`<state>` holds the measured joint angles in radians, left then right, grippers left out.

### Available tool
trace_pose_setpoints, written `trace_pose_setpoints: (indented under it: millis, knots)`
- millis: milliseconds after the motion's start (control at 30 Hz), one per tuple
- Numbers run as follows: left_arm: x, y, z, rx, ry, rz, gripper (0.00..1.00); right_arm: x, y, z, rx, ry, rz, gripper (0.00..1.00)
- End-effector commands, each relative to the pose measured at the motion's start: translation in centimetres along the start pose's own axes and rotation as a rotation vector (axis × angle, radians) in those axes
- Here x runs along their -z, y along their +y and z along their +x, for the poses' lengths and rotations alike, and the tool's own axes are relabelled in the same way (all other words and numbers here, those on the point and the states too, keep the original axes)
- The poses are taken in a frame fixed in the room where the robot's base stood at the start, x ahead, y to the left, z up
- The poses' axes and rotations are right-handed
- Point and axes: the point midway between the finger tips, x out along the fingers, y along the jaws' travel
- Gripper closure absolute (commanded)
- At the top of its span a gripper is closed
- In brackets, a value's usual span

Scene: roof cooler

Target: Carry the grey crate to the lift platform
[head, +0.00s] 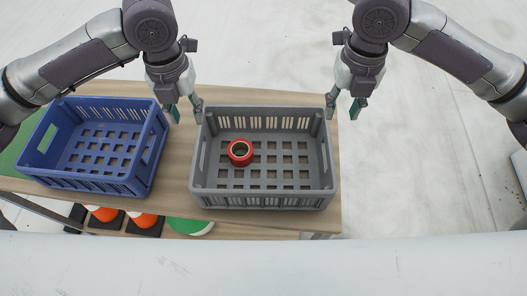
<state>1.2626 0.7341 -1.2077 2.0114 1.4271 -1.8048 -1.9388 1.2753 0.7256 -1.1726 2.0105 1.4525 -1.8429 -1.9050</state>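The grey crate (262,197) stands upright on the wooden table, near its right end. A red ring-shaped roll (240,153) lies inside it, left of the middle. My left gripper (187,113) is open and empty above the gap between the blue and grey crates, beside the grey crate's upper left corner. My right gripper (343,107) is open and empty beside the grey crate's upper right corner. Neither gripper visibly holds the crate; contact cannot be told. I cannot identify the lift platform in this view.
A blue empty crate (152,160) stands to the left on the same table (178,190). Below the table's near edge are orange-and-white objects (103,214) and a green-and-white one (190,227). Pale floor (400,170) is clear to the right. A white surface (260,265) crosses the bottom of the view.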

Motion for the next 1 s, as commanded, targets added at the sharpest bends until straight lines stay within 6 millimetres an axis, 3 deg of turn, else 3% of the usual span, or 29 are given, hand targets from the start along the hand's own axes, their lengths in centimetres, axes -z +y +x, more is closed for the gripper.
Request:
trace_pose_setpoints:
  millis: [200,367,800,1000]
  knots:
    - [0.0,0.0,0.2,0.000,0.000,-0.002,0.60,0.0,0.0,0.2,0.000,0.000,0.001,0.60]
    - [0.1,0.0,1.8,0.001,0.002,-0.003,0.60,0.1,0.0,1.8,0.000,0.002,0.003,0.60]
    - [0.1,0.0,10.2,0.000,0.003,-0.003,0.60,0.1,0.0,10.2,0.000,0.002,0.003,0.60]
    - [0.0,-0.1,12.8,0.001,0.000,-0.004,0.60,0.0,0.1,12.8,-0.002,0.001,0.003,0.60]
